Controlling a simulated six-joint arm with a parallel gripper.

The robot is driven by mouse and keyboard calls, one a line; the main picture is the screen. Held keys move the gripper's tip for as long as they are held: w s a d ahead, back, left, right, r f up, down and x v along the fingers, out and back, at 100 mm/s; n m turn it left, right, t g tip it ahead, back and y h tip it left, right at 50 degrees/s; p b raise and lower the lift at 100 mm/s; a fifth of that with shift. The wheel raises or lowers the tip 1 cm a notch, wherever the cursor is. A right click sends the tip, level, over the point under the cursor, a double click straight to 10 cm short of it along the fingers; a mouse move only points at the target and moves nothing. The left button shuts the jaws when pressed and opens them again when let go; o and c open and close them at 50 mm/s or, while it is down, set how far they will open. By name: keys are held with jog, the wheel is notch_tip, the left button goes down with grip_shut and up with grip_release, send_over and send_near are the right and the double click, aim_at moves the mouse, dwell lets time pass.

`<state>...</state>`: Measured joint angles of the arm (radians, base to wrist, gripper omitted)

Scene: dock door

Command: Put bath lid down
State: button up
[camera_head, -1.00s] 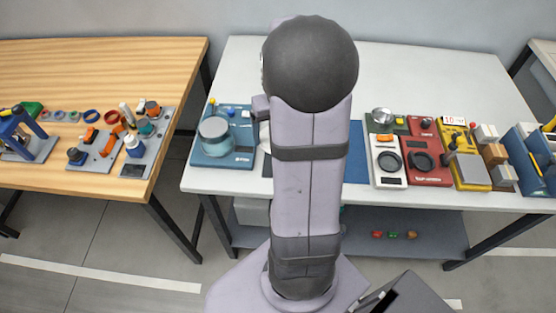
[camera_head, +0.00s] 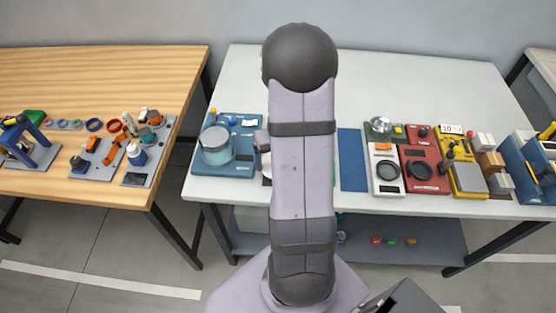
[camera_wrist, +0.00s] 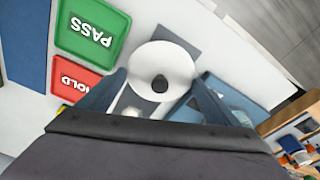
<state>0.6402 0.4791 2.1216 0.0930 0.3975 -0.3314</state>
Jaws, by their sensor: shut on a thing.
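The bath lid (camera_wrist: 176,60) is a white disc with a black knob in the wrist view. The fingers of my gripper (camera_wrist: 160,84) stand at its two sides and are shut on it. The lid lies over a dark grey square mat (camera_wrist: 181,36); I cannot tell whether it touches the mat. The bath (camera_head: 216,147), a round clear vessel with teal contents on a blue base, stands open at the left of the white table. In the wrist view, its blue base (camera_wrist: 240,92) is right of the lid. My arm hides the gripper in the head view.
A green PASS tray (camera_wrist: 91,29) and a red HOLD tray (camera_wrist: 77,78) lie beside the lid in the wrist view. A blue mat (camera_head: 352,160) is right of my arm, then a white scale (camera_head: 386,175) and other devices. The white table's back is clear.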

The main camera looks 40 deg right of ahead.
jog(key=shift+f, duration=0.9)
jog(key=shift+f, duration=0.15)
jog(key=o, duration=0.8)
notch_tip(320, 180, up, 12)
jog(key=s+b, duration=0.1)
jog(key=b, duration=0.1)
jog(key=shift+s+a, duration=0.3)
jog(key=shift+a, duration=0.05)
jog(key=s+a+f+n, duration=0.1)
jog(key=s+a, duration=0.3)
jog(key=a, duration=0.7)
jog(key=s+a+f+n+g, duration=0.1)
jog(key=s+a+f+n, duration=0.1)
jog(key=a, duration=0.9)
jog(key=shift+s+f+n+g+y, duration=0.35)
jog(key=shift+s+n, duration=0.35)
jog(key=shift+s, duration=0.45)
jog(key=shift+r, duration=0.1)
